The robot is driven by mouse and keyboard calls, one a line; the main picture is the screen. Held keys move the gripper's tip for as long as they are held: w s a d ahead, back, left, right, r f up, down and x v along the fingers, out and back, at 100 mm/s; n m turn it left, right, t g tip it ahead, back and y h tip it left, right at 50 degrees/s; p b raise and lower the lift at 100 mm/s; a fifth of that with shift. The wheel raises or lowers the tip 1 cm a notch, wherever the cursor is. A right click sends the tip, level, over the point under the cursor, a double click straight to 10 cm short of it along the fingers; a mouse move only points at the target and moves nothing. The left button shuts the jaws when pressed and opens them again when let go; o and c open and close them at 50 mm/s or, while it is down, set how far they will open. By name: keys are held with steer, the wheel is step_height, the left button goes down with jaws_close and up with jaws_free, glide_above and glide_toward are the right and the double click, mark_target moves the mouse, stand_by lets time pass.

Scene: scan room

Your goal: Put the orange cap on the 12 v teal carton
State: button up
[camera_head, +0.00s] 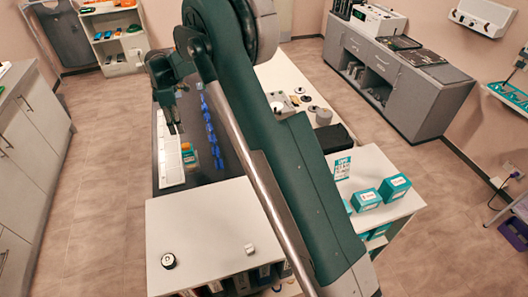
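Teal cartons with white labels stand on the white table at the right: one carton (366,200) and, beside it, another carton (395,188). More teal boxes are partly hidden behind my arm and below the tabletop. The label print is too small to tell which is the 12 V one. I cannot make out an orange cap for certain; a small orange patch (186,147) shows by a group of small coloured items (188,158) on the dark strip. My gripper (174,129) points down above the left part of the table, near those items. Its fingers are small and dark, so its opening is unclear.
A row of blue pieces (210,125) lies on the dark strip. A white tray (170,150) sits left of it. A round black-and-white piece (168,260) and a white block (249,250) are on the front table, with bare top between them. My arm covers the middle.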

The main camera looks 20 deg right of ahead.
steer(key=s+d+r+m+t, duration=0.2)
steer(key=s+d+r+m, duration=0.2)
steer(key=s+d+r, duration=0.65)
steer(key=s+d+r+m+t, duration=0.1)
steer(key=s+d+r+m, duration=0.4)
steer(key=s+d+r, duration=0.55)
steer(key=s+d+m+t, duration=0.1)
steer(key=s+d+m, duration=0.2)
steer(key=s, duration=0.7)
steer(key=s+d+f+m+t, duration=0.1)
steer(key=s+d+m, duration=0.2)
steer(key=s, duration=0.8)
steer(key=s+d+m+t, duration=0.2)
steer(key=s+d+m, duration=0.1)
steer(key=s, duration=0.8)
steer(key=shift+d+f, duration=0.3)
steer(key=shift+d, duration=0.05)
